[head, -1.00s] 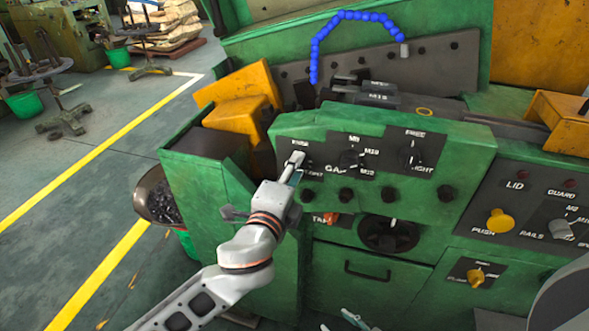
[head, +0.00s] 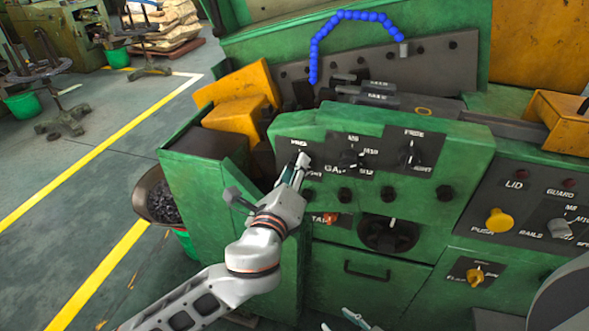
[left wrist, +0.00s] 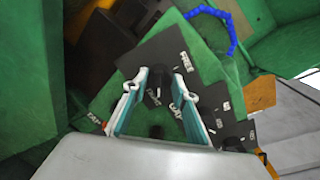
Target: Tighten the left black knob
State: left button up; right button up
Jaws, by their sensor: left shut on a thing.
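The left black knob (left wrist: 155,90) is a dark rotary knob on a dark label plate marked FREE. In the left wrist view it sits between the two fingers of my left gripper (left wrist: 160,78). In the head view my left gripper (head: 302,160) reaches the upper left of the green control panel (head: 460,150) and mostly hides this knob. The gripper is shut on the knob.
To the right on the panel are a middle black knob (head: 350,159) and a right black knob (head: 409,154). Several small black knobs, including one (head: 345,195), line the row below. A black handwheel (head: 388,235) is lower down. A yellow block (head: 240,105) stands behind left.

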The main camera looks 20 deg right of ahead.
dwell(0.4)
pick_arm(q)
jog(key=o, duration=1.1)
jog(key=v, duration=1.2)
